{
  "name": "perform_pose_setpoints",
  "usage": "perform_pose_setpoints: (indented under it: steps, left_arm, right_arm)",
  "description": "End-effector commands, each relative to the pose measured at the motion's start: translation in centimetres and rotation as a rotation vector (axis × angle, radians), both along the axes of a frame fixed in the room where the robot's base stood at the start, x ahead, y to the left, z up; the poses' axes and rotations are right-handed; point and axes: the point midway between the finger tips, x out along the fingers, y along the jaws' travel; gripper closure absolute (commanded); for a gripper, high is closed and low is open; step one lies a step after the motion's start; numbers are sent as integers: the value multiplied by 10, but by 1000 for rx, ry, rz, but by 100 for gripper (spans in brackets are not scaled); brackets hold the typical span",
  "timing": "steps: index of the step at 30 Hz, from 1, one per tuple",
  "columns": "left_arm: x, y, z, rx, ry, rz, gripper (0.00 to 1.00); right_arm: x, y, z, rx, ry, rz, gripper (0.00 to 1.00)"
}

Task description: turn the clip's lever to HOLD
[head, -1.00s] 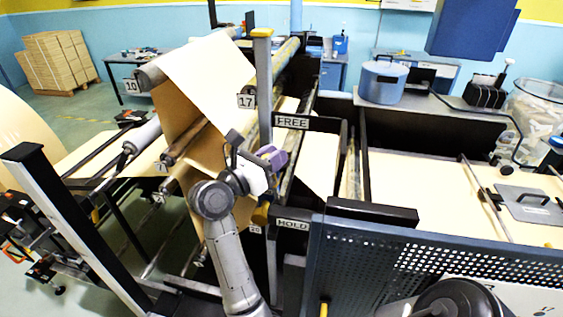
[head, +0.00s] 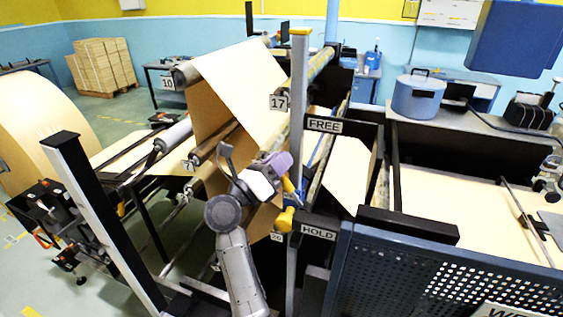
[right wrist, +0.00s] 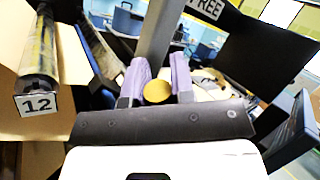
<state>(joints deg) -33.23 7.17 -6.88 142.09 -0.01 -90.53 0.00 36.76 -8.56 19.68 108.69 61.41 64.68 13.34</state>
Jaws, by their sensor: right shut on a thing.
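My right gripper (head: 284,168) has purple fingers and is by the grey upright post (head: 299,90), between the FREE sign (head: 324,125) above and the HOLD sign (head: 318,231) below. It is shut on the clip's yellow lever (head: 290,187), whose handle shows just beside the fingertips. In the right wrist view, the lever's round yellow end (right wrist: 157,91) lies between the two purple fingers (right wrist: 158,88). A yellow-orange part (head: 284,218), apparently of the clip, sits lower, near the HOLD sign. The lever's pivot is not clear. My left gripper is not in view.
Kraft paper (head: 240,90) runs over rollers left of the post. A roller tagged 12 (right wrist: 38,103) is left of my fingers in the wrist view. A perforated blue guard (head: 440,275) stands at the lower right. A blue pot (head: 417,97) is on the back shelf.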

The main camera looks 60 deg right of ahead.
Motion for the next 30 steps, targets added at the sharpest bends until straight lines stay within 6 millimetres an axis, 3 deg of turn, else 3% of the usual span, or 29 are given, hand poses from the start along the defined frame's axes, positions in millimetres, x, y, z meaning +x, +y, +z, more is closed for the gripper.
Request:
perform_pose_setpoints:
  steps: [8, 9, 16, 25, 30]
  left_arm:
    - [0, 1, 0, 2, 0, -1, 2]
    - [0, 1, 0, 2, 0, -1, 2]
    - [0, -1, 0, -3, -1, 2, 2]
    - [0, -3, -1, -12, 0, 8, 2]
    - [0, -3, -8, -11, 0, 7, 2]
  right_arm:
    - [0, 0, 0, -1, -1, 1, 100]
    - [0, 0, 0, 0, -1, 0, 74]
    - [0, 0, 0, 0, -1, 0, 52]
    - [1, 2, -1, 1, -1, 1, 52]
    - [6, 20, -10, 2, 0, 3, 52]
